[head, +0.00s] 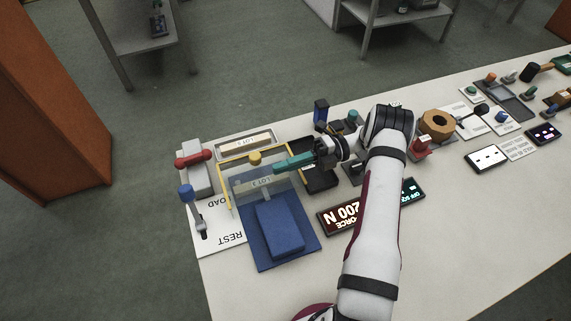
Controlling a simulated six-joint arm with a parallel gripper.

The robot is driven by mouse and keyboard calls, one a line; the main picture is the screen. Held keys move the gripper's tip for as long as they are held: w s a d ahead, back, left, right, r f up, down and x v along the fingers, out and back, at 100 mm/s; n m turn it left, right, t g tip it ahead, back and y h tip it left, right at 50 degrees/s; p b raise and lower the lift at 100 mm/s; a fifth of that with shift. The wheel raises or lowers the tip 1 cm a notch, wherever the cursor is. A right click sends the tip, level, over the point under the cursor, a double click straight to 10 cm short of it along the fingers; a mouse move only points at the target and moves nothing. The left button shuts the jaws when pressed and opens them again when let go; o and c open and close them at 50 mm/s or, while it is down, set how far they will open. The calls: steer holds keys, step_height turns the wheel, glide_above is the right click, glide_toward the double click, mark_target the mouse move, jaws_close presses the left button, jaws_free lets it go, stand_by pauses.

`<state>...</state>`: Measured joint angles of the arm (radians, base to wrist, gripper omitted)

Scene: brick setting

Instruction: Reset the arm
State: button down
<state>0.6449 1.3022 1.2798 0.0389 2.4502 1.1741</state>
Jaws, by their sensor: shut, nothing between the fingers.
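My gripper (280,165) reaches left across the table, its long teal fingers together and empty. It is above the right side of a yellow-framed clear panel (232,184), close to a yellow knob (255,158) on the frame's top. The white arm comes up from the bottom of the head view and bends at a dark joint. It hides part of the table and of the lit displays below it. I cannot tell the exact height of the fingers over the panel.
A blue block (279,228) lies on a blue plate (255,255) in front. A lit force display (340,215) lies beside the arm.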

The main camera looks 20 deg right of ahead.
steer(key=shift+d, duration=0.1)
stand_by(0.3)
steer(key=s+a+r+n+g+h, duration=0.5)
steer(key=s+a+r+n+h, duration=0.35)
steer(key=r+n, duration=0.55)
steer(key=s+f+n+t+h, duration=0.1)
steer(key=s+n+t+h, duration=0.4)
steer(key=s+n, duration=1.1)
steer(key=a+n+h, duration=0.1)
steer(key=h, duration=0.1)
steer(key=shift+h, duration=0.35)
steer(key=shift+w, duration=0.1)
